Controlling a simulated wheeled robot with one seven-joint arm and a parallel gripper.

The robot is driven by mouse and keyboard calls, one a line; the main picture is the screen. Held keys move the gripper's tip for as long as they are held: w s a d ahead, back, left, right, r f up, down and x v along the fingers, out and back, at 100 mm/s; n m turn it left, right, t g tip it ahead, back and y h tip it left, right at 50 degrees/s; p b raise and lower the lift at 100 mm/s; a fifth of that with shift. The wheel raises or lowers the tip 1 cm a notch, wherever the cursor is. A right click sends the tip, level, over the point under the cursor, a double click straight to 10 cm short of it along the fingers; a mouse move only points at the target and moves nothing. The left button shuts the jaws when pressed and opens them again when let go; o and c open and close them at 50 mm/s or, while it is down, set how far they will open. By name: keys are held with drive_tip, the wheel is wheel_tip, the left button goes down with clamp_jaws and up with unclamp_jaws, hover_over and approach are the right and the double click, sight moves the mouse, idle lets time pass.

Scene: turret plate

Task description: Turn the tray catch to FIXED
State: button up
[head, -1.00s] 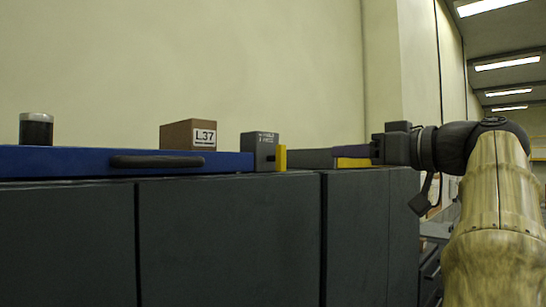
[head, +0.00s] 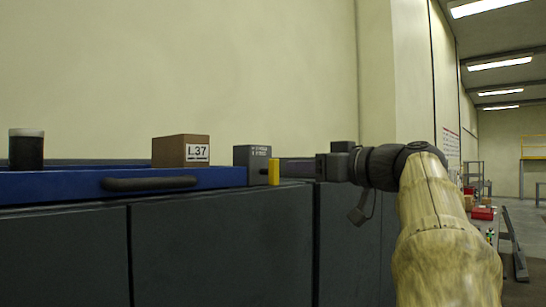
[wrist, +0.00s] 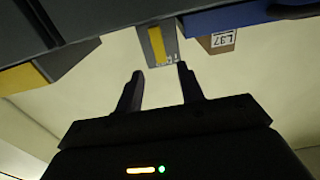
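The tray catch is a small grey block (head: 253,161) with a yellow lever (head: 274,172) on its right side, at the right end of the blue tray (head: 60,186). The block has small lettering, too small to read. In the wrist view the catch (wrist: 171,43) and its yellow lever (wrist: 157,44) show at the top, just beyond my fingertips. My gripper (wrist: 160,68) is open, with nothing between its fingers. In the head view my gripper (head: 292,169) points left at the lever from the right; a small gap seems to remain, though contact is hard to judge.
On the tray stand a brown box labelled L37 (head: 167,151) and a dark cylinder with a pale top (head: 26,152). The tray has a black handle (head: 150,184). Dark cabinets (head: 220,250) lie below. A grey and yellow block (wrist: 22,78) is at left in the wrist view.

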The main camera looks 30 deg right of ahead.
sight(277, 166)
drive_tip(key=p+x, duration=0.4)
drive_tip(key=x, duration=0.4)
drive_tip(key=shift+w+r, duration=0.1)
drive_tip(key=shift+w, duration=0.05)
drive_tip(key=shift+w+a+p, duration=0.2)
drive_tip(key=shift+w+p, duration=0.1)
drive_tip(key=shift+c, duration=0.5)
drive_tip(key=shift+w, duration=0.1)
drive_tip(key=c, duration=0.7)
drive_tip(key=shift+a, duration=0.1)
clamp_jaws()
